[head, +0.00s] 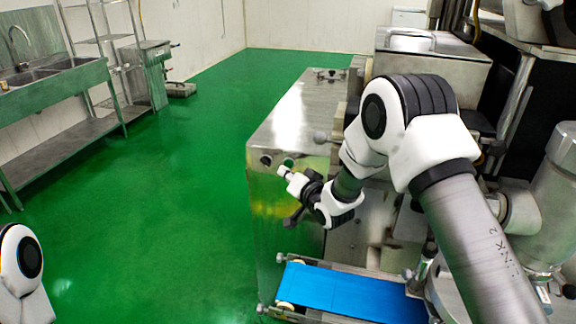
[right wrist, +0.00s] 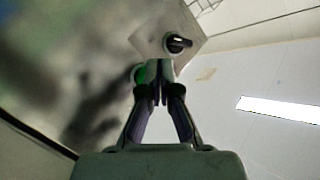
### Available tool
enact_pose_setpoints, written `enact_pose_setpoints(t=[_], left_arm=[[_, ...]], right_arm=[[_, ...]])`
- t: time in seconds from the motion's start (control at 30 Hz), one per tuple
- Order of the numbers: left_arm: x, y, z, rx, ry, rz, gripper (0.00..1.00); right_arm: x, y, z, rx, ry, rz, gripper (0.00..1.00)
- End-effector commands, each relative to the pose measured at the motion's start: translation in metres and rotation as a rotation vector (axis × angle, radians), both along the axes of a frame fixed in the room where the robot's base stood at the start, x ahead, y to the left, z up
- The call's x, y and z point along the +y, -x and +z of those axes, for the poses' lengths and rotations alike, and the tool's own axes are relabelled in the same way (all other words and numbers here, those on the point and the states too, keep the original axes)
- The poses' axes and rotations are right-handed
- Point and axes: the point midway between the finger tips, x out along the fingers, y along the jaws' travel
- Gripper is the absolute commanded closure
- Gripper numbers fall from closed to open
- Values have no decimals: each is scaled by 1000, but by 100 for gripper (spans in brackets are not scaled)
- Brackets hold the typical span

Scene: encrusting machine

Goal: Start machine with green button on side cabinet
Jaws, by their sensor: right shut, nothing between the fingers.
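The side cabinet (head: 285,120) is a shiny metal box in the middle of the head view. Its near face carries a dark round knob (head: 265,160) and a green button (head: 288,162). My right gripper (head: 284,172) is shut and empty, with its tips just at the green button. In the right wrist view, the shut fingertips (right wrist: 155,68) partly cover the green button (right wrist: 139,74), and the black knob (right wrist: 178,43) shows beyond them. I cannot tell whether the tips touch the button. My left gripper is out of view.
A blue conveyor belt (head: 350,292) runs below my right gripper. Machine parts (head: 430,60) crowd the right side behind my right arm. A sink bench (head: 60,85) stands at the far left. The green floor (head: 150,200) between is clear.

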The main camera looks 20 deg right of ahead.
Motion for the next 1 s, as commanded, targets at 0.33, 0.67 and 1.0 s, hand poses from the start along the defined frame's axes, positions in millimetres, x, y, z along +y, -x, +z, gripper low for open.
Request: enact_pose_setpoints(t=[0.33,0.67,1.0], left_arm=[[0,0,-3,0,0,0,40],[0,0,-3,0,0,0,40],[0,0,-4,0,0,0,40]], right_arm=[[-5,-7,0,0,0,0,100],[-5,-7,0,0,0,0,100],[-7,-11,0,-1,0,-1,100]])
